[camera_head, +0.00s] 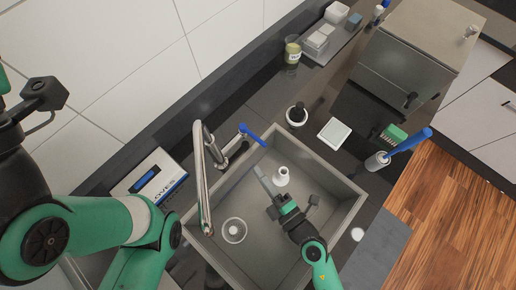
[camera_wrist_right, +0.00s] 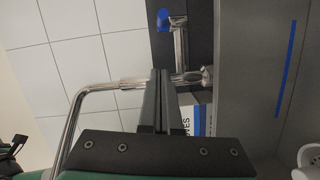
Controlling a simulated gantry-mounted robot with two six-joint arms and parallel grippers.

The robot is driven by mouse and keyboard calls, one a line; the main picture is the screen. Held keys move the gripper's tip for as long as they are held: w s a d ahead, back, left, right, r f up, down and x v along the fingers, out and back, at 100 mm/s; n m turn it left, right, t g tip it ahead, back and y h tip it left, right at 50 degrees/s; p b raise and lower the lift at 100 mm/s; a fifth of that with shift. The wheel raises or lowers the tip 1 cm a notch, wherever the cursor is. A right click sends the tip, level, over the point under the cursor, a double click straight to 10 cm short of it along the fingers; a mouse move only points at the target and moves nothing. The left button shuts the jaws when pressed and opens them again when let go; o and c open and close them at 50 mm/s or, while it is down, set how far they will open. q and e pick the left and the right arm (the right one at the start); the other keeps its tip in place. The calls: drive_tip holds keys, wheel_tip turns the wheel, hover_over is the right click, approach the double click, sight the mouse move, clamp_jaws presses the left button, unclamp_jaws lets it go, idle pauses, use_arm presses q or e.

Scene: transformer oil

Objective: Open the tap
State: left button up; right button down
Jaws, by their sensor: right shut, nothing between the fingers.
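The tap is a silver faucet (camera_head: 198,165) with a long spout over the sink and a blue lever handle (camera_head: 252,134) at its right. In the right wrist view its spout (camera_wrist_right: 75,125) bends at the left, and the blue handle (camera_wrist_right: 163,20) shows at the top. My right gripper (camera_head: 261,171) is over the sink, below and a little right of the handle in the head view, apart from it. Its fingers (camera_wrist_right: 161,72) are shut together and empty, and they cover part of the tap's pipe in the wrist view. My left gripper does not show; only my left arm shows.
A mortar (camera_head: 296,117), a white scale (camera_head: 334,133) and a blue brush in a holder (camera_head: 378,161) stand on the counter beyond.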

sight(253, 136)
drive_tip(key=w+b, duration=0.3)
drive_tip(key=w, duration=0.5)
drive_tip(key=shift+a+f, duration=0.3)
drive_tip(key=shift+f, duration=0.15)
drive_tip(key=shift+w+d+y+b, duration=0.1)
drive_tip(key=shift+d+y+b, duration=0.05)
drive_tip(key=shift+y+b, duration=0.2)
drive_tip(key=shift+d+n+g, duration=0.15)
drive_tip(key=shift+n+g, duration=0.25)
